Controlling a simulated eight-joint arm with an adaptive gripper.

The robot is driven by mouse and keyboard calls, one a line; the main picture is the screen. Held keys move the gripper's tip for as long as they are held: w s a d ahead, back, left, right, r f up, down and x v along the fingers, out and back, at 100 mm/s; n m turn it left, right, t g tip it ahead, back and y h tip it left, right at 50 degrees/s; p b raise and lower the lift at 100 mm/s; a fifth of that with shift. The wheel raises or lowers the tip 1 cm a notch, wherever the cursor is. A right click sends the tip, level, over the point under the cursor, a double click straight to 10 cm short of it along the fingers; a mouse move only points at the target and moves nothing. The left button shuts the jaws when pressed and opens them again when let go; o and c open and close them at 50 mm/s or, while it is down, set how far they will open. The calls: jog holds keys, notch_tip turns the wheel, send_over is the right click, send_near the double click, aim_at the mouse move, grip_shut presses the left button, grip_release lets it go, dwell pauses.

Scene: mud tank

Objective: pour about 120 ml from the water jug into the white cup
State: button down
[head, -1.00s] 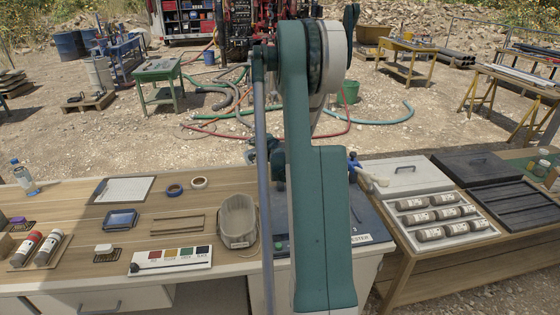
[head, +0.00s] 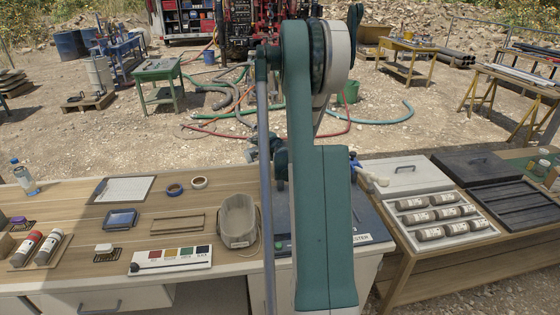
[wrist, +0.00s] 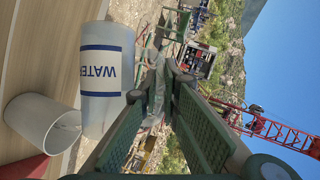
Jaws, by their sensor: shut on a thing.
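The water jug (wrist: 107,88), pale with dark blue bands and the word WATER, shows in the wrist view, where the tabletop is at left and sky at right. The jug is tipped far over, its long side roughly along the tabletop. Its lower end in the picture is close to the rim of the white cup (wrist: 38,122). The cup stands with its opening towards the jug; I cannot see its inside level or any stream. My gripper (wrist: 163,82) is shut on the jug, its grip point partly hidden. My arm hides gripper, jug and cup in the head view.
A red thing (wrist: 24,168) shows beside the cup. On the bench are a grey container (head: 238,220), a colour strip (head: 171,260), a clipboard (head: 123,189), tape rolls (head: 174,190) and a bottle (head: 24,178). A core tray (head: 445,243) stands at right. Bare wood lies around the clipboard.

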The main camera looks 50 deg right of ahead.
aim_at(249, 150)
jog(key=shift+s+d+r, duration=0.2)
jog(key=shift+s+d, duration=0.1)
dwell(0.4)
jog(key=shift+w+a+f, duration=0.1)
jog(key=shift+w+a, duration=0.25)
jog(key=shift+a, duration=0.05)
jog(key=shift+w+a+f+n+g+b, duration=0.2)
jog(key=shift+w+a+f+n+b, duration=0.15)
jog(key=shift+f, duration=0.3)
jog(key=shift+w+a+f+n+g+b, duration=0.25)
jog(key=shift+w+a+f+n, duration=0.15)
jog(key=shift+f, duration=0.2)
jog(key=shift+f+n, duration=0.2)
jog(key=shift+n, duration=0.05)
jog(key=shift+f+h, duration=0.1)
jog(key=shift+h, duration=0.2)
jog(key=shift+w+a+f+n+g+b, duration=0.2)
jog(key=shift+f+n+g+b, duration=0.1)
jog(key=shift+f+b, duration=0.1)
jog(key=shift+w+a+f+n+g+b, duration=0.1)
jog(key=shift+a+f+n+g+b, duration=0.05)
jog(key=shift+f+n+g+b, duration=0.2)
jog(key=shift+f, duration=0.3)
